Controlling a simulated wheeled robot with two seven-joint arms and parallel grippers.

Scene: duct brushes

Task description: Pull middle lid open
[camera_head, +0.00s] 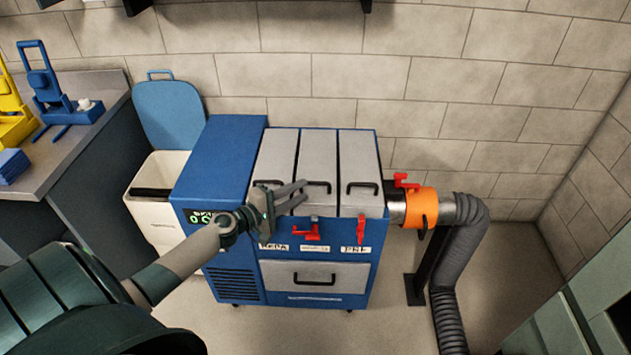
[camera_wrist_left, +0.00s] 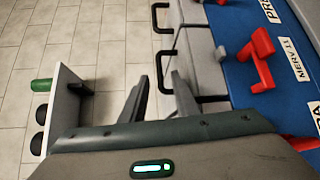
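The blue cabinet (camera_head: 228,165) has three grey lids side by side on top, each with a black handle at its front. The middle lid (camera_head: 316,155) is closed, with its handle (camera_head: 316,187) toward the front edge. My left gripper (camera_head: 303,192) is open, its fingers apart and pointing at that handle from the left. It overlaps the left lid's front in the head view. In the left wrist view the fingers (camera_wrist_left: 155,84) are empty, and the middle handle (camera_wrist_left: 164,75) lies just beyond the fingertips. Contact cannot be told. My right gripper is out of view.
Red latches (camera_head: 308,231) and labels line the cabinet front, above a drawer (camera_head: 314,275). An orange collar (camera_head: 421,206) and grey hose (camera_head: 461,245) stand at the right. A white bin (camera_head: 158,205) with a blue lid stands at the left, beside a counter (camera_head: 75,98).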

